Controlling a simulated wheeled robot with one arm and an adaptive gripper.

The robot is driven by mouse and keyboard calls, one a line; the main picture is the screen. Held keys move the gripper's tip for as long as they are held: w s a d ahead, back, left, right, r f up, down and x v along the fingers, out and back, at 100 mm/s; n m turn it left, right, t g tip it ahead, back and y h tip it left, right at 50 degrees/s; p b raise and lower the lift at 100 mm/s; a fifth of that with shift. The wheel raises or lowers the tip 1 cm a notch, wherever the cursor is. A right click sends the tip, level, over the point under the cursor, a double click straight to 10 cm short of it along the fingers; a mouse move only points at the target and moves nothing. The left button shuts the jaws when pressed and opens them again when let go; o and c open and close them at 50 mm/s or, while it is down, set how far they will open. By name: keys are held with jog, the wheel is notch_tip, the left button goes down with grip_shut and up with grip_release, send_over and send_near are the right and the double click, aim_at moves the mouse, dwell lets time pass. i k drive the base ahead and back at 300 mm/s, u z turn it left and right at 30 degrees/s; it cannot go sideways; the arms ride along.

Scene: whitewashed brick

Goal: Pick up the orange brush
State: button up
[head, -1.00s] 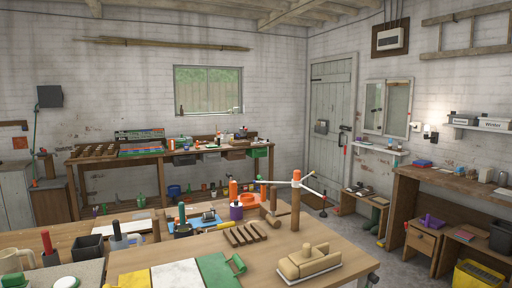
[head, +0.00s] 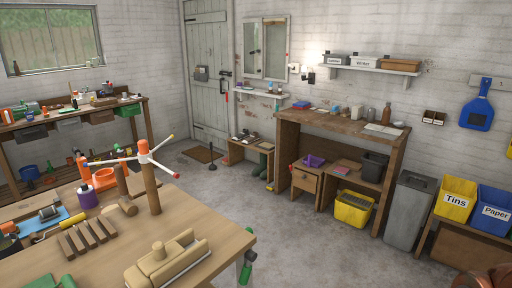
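I cannot make out an orange brush for certain in the head view. A sliver of something orange-yellow (head: 509,149) shows at the right edge, on the wall to the right of a hanging blue dustpan (head: 477,112). It is cut off by the frame, so I cannot tell what it is. An orange tub (head: 104,179) and an orange bottle stand on the near workbench at the left; neither looks like a brush.
The near workbench (head: 205,236) fills the lower left, with a wooden post and several tools. A wooden bench (head: 340,125) stands along the right wall. A grey bin (head: 408,210), a yellow Tins box (head: 455,198) and a blue Paper box (head: 493,210) follow. Concrete floor (head: 320,255) between is clear.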

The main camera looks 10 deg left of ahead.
aim_at(46, 113)
jog(key=i, duration=3.5)
jog(key=u, duration=2.4)
jog(key=i, duration=6.1)
jog(key=u, duration=0.25)
